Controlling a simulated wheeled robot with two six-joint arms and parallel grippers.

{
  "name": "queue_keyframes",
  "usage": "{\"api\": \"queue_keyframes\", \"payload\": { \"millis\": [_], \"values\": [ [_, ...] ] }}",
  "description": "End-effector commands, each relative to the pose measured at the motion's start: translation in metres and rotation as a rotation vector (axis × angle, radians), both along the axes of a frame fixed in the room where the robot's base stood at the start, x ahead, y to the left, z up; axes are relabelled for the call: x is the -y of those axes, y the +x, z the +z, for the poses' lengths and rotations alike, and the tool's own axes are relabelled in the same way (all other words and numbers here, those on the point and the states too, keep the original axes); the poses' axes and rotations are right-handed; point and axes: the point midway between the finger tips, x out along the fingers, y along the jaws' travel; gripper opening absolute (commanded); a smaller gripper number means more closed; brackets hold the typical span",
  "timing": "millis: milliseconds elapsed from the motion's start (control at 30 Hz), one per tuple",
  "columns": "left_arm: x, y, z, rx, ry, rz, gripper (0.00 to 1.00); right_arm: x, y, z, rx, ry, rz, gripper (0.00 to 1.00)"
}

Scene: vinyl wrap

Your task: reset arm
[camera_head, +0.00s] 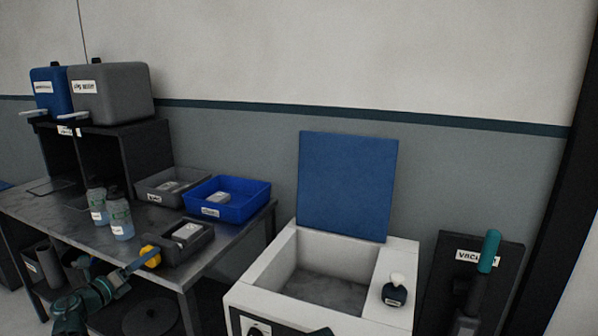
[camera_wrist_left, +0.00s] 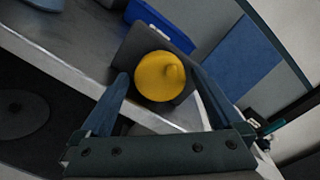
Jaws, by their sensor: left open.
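My left arm comes in at the lower left of the head view, and its gripper (camera_head: 138,264) is at the front edge of the metal table. Its blue fingers are spread apart in the left wrist view (camera_wrist_left: 158,76). A round yellow object with a small knob (camera_wrist_left: 162,77) shows between and beyond the fingertips. It also shows in the head view (camera_head: 150,256), in front of a dark grey tray (camera_head: 184,246). Whether a finger touches it I cannot tell.
The metal table (camera_head: 50,208) holds two bottles (camera_head: 120,220), a grey bin (camera_head: 152,187) and a blue bin (camera_head: 240,206). An open white chest (camera_head: 262,268) with a raised blue lid (camera_head: 347,186) stands to the right. A small dark bottle (camera_head: 394,292) sits on its ledge.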

Motion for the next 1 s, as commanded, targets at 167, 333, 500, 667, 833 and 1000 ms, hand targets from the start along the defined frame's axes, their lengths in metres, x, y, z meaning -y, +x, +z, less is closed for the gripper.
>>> {"api": "queue_keyframes", "payload": {
  "millis": [167,333,500,667,833,1000],
  "values": [
    [0.000,0.001,0.000,0.000,0.000,0.000,1.00,0.000,0.000,0.000,0.000,0.000,0.000,1.00],
    [0.000,0.000,0.000,0.000,0.000,0.000,1.00,0.000,0.000,0.000,0.000,0.000,0.000,1.00],
    [-0.004,-0.012,0.000,0.000,0.000,0.003,1.00,0.000,0.000,0.000,0.000,0.000,0.000,1.00],
    [-0.013,-0.037,0.001,0.000,0.000,0.004,1.00,0.000,0.000,0.001,0.000,0.000,0.000,1.00],
    [-0.024,-0.068,0.002,0.000,0.000,0.005,1.00,0.000,0.000,0.002,0.000,0.000,0.000,1.00],
    [-0.034,-0.097,0.003,0.000,0.000,0.005,1.00,0.000,0.000,0.003,0.000,0.000,0.000,1.00]
  ]
}}
